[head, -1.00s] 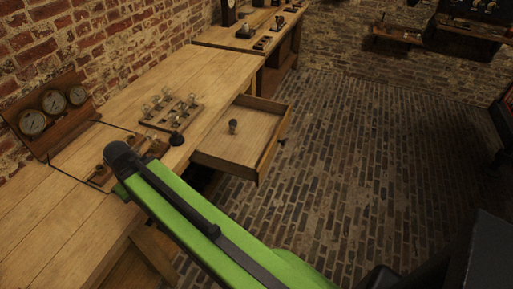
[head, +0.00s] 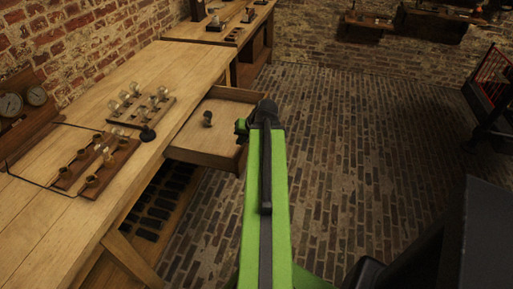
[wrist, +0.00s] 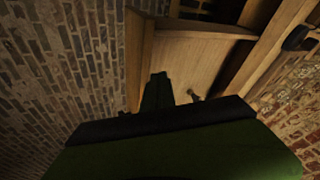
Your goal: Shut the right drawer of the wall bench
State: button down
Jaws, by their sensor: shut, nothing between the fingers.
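The right drawer (head: 200,158) of the wall bench (head: 95,225) is pulled out over the floor, with a small dark bulb-like object (head: 207,118) standing inside. My arm covers part of its outer front end in the head view. In the wrist view the open drawer (wrist: 190,62) fills the upper middle, with its front panel (wrist: 139,60) at the left. My gripper (wrist: 157,82) is shut and empty, close to this front end. I cannot tell whether it touches the drawer.
A rack of glass bulbs (head: 143,105) and a wooden block with cups (head: 97,168) stand on the bench top. Gauges (head: 22,102) stand at the wall. A second bench (head: 215,35) is behind. The brick floor (head: 345,150) right of the drawer is clear.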

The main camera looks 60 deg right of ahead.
jog(key=s+d+m+h+b, duration=0.1)
jog(key=s+d+m+h, duration=0.15)
jog(key=s+d, duration=0.7)
jog(key=w+f+b, duration=0.8)
jog(key=w, duration=0.1)
jog(key=shift+d+f+t+y, duration=0.15)
jog(key=shift+t+y, duration=0.2)
jog(key=shift+t, duration=0.05)
jog(key=shift+w+d, duration=0.1)
jog(key=shift+w, duration=0.1)
